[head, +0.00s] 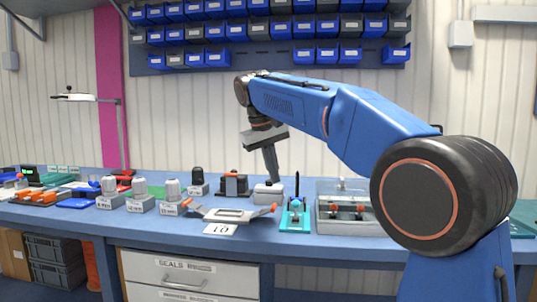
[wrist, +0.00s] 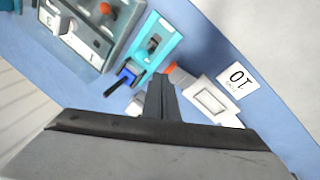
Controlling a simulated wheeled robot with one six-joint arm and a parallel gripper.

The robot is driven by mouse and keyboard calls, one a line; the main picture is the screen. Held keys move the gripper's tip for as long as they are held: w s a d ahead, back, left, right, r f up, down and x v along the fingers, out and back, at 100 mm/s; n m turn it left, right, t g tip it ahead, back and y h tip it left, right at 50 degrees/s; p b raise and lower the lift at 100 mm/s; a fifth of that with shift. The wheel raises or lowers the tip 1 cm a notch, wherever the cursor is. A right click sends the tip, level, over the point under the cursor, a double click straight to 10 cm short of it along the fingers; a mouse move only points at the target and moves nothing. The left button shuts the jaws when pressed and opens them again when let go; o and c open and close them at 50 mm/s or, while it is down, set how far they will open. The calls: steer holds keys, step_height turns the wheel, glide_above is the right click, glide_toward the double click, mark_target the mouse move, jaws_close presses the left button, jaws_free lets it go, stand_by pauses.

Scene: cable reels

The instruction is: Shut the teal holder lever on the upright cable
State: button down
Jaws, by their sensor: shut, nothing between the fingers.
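The teal holder (head: 295,216) stands near the bench's front edge, with a blue part at its top. A black cable (head: 297,184) rises upright from it. In the wrist view the teal holder (wrist: 172,38) lies beyond my fingertips, with its blue part (wrist: 127,75) and the cable (wrist: 114,88) to their left. I cannot tell clearly which piece is the lever or how far it is open. My gripper (head: 274,178) is shut and empty, pointing down, left of the cable and apart from it. Its fingers also show in the wrist view (wrist: 161,78).
A grey-white block (head: 268,194) stands just below my fingertips. A grey fixture with orange ends (head: 229,215) and a card marked 10 (head: 220,229) lie to the left. A grey tray (head: 345,225) stands close on the holder's right.

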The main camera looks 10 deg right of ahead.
step_height(320, 180, up, 6)
steer(key=w, duration=0.1)
steer(key=shift+w+a, duration=0.3)
steer(key=s+d+f+y, duration=0.1)
steer(key=s+d+f, duration=0.3)
steer(key=s, duration=0.2)
steer(key=s+d+f+t, duration=0.1)
steer(key=s+d+f, duration=0.25)
steer(key=s, duration=0.25)
steer(key=s+d+f+y, duration=0.1)
steer(key=s+d+f, duration=0.25)
steer(key=s, duration=0.25)
steer(key=s+d+f+m+t, duration=0.1)
steer(key=s+d+f+m, duration=0.1)
steer(key=s+f, duration=1.9)
step_height(320, 180, down, 5)
steer(key=shift+s+d+t+y, duration=0.3)
steer(key=shift+s+d+y, duration=0.1)
steer(key=shift+d, duration=0.25)
